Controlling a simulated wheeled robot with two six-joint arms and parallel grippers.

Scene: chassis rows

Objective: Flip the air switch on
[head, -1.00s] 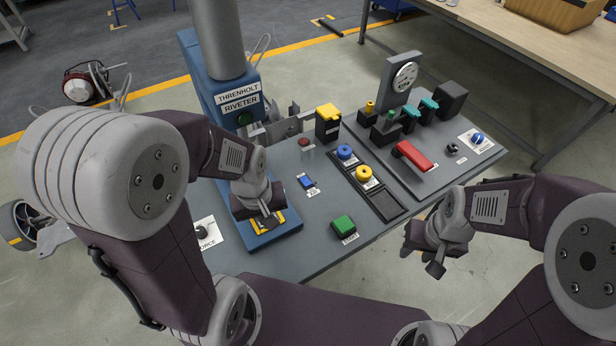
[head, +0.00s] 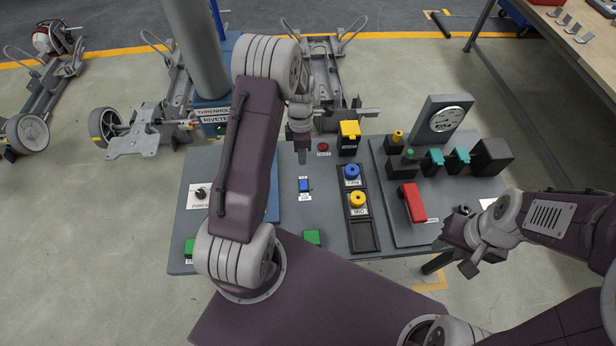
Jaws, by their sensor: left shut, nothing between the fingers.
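The air switch is a small blue rocker (head: 304,185) with small white labels, on the grey panel (head: 330,205) left of the column of round buttons. Which way the rocker is tipped is too small to tell. My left gripper (head: 302,158) points down just beyond the switch, shut and empty. It looks apart from the switch, with its tips above the panel. My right gripper (head: 470,268) hangs off the panel's front right edge, far from the switch. Its finger gap is not clear.
A blue button (head: 351,171) and a yellow button (head: 357,199) stand right of the switch, with a red indicator (head: 323,147) behind. A red lever (head: 413,203) is on the right plate. The riveter column (head: 195,45) rises behind my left arm.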

